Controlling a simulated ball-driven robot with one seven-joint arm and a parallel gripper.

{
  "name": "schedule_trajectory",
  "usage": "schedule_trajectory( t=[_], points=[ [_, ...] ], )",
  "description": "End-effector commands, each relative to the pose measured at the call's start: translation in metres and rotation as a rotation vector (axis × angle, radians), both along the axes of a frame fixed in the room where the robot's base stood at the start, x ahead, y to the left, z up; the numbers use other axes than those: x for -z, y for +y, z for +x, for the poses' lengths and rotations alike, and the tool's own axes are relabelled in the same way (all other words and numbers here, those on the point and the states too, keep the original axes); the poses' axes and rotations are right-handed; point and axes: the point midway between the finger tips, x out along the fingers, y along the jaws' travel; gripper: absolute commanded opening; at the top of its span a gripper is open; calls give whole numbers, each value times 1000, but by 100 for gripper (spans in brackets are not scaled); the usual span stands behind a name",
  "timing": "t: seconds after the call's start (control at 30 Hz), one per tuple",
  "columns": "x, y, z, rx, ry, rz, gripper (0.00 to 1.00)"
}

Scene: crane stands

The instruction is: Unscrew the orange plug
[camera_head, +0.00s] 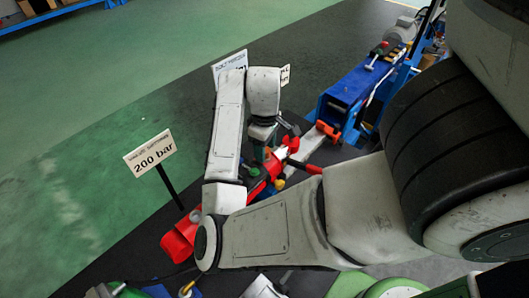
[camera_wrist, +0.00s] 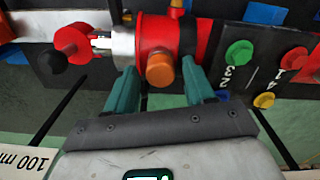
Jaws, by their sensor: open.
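In the wrist view the orange plug (camera_wrist: 160,70) is a round knob on the near side of a red cylinder (camera_wrist: 158,32). My gripper (camera_wrist: 160,82) is open, with one teal finger to the left of the plug and one to the right. Gaps show on both sides, so the fingers appear apart from the plug. In the head view my gripper (camera_head: 259,160) points down at the red apparatus (camera_head: 262,180), and the orange plug cannot be made out there behind the arm.
A black panel with green (camera_wrist: 239,53), red (camera_wrist: 294,60), yellow (camera_wrist: 264,100) and blue buttons is right of the cylinder. A red fitting (camera_wrist: 72,41) and black knob (camera_wrist: 52,62) are left. A "200 bar" sign (camera_head: 150,153) and blue crane stand (camera_head: 352,90) flank the arm.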

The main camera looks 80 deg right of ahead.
Motion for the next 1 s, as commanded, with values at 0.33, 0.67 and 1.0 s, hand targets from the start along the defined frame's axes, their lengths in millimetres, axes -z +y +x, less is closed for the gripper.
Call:
schedule_trajectory(
  t=[0.33,0.67,1.0],
  points=[
    [0,0,0,371,-1,1,54],
    [1,0,0,686,-1,2,54],
    [1,0,0,936,-1,1,54]
  ],
)
